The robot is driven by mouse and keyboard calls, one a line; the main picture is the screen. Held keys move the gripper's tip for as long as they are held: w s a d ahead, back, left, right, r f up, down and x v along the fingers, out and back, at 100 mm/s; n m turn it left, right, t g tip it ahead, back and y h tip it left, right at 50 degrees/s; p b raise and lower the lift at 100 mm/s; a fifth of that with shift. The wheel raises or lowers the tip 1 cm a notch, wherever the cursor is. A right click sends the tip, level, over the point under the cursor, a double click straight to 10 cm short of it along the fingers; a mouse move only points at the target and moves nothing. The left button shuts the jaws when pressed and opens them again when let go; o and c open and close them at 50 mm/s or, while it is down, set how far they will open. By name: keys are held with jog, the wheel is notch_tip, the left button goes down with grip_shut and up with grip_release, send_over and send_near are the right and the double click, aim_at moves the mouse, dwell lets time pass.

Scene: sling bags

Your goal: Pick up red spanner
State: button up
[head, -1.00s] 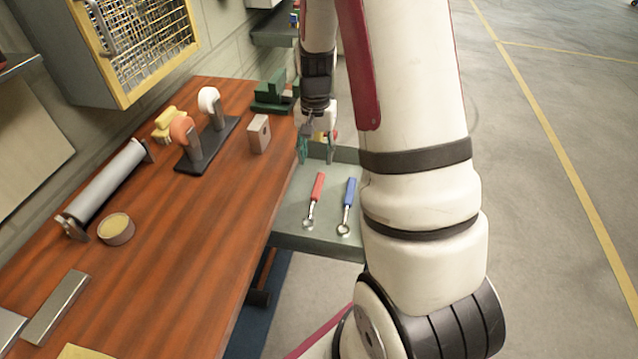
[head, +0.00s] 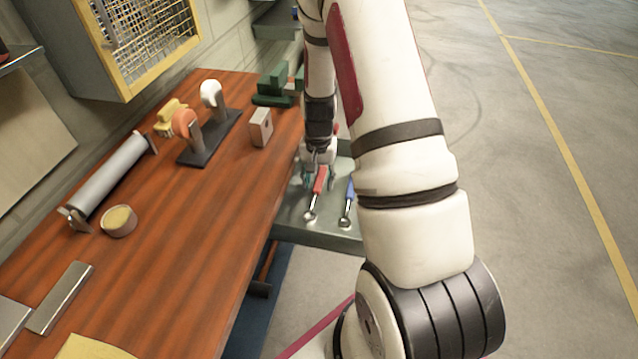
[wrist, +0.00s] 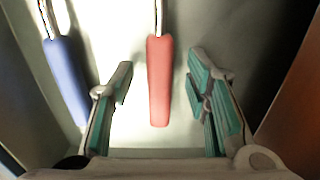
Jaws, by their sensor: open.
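The red spanner (head: 316,191) lies on a grey tray (head: 324,236) beside the wooden bench, its metal ring end towards the robot. In the wrist view its red handle (wrist: 160,82) lies between the two fingers of my gripper (wrist: 158,105), apart from both. My gripper is open, with green finger pads, and it also shows in the head view (head: 318,173) over the far end of the handle. The blue spanner (head: 347,205) lies to the right of the red one; in the wrist view its blue handle (wrist: 65,80) is outside the left finger.
The floor at right is clear.

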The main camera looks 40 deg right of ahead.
grip_shut()
